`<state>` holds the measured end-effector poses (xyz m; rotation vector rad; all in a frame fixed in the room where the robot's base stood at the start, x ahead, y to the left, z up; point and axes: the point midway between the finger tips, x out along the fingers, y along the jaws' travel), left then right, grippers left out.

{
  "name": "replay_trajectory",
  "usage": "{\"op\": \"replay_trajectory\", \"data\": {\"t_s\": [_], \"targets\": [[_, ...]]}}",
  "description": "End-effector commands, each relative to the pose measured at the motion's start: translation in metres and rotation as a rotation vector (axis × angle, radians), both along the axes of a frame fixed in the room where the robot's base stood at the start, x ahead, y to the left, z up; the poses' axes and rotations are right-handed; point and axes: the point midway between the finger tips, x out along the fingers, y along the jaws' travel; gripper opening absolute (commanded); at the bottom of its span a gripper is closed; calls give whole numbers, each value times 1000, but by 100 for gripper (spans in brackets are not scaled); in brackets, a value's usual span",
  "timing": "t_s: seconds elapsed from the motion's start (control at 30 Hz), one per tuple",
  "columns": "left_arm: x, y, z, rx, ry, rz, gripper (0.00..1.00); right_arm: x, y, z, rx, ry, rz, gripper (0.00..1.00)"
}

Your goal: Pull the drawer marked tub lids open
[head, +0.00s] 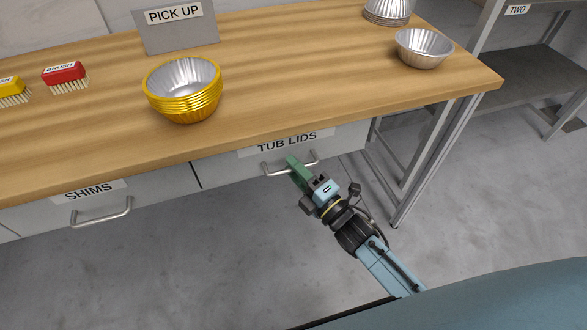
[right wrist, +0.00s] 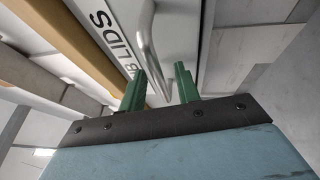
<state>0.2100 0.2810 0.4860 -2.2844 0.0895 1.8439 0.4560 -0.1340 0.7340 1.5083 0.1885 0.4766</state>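The drawer marked TUB LIDS (head: 222,174) is under the right part of the wooden table and looks shut. Its label (head: 280,143) sits at the top of the grey front, with a silver bar handle (head: 268,170) below. My right gripper (head: 296,168) is at this handle, its green fingers covering the bar's middle. In the right wrist view the two fingers (right wrist: 160,82) stand apart, with the handle (right wrist: 150,45) running between them. Whether either finger touches the bar cannot be told. My left gripper is not in view.
The SHIMS drawer (head: 45,210) is to the left, with its own handle (head: 102,217). On the tabletop (head: 290,85) are gold-rimmed tubs (head: 184,88), silver tubs (head: 424,48), brushes (head: 65,76) and a PICK UP sign (head: 175,28). The floor in front is clear. A grey shelf (head: 520,70) stands right.

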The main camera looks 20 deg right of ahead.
Motion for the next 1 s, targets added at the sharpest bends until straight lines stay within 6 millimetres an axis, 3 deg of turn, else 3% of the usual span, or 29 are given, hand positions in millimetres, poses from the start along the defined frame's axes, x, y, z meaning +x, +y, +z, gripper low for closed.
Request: {"op": "replay_trajectory", "data": {"t_s": [0.37,0.63,1.0], "targets": [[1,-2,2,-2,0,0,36,7,3,1,0,1,0,32],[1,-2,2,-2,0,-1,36,7,3,1,0,1,0,0],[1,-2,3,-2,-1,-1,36,5,4,1,1,2,3,0]]}}
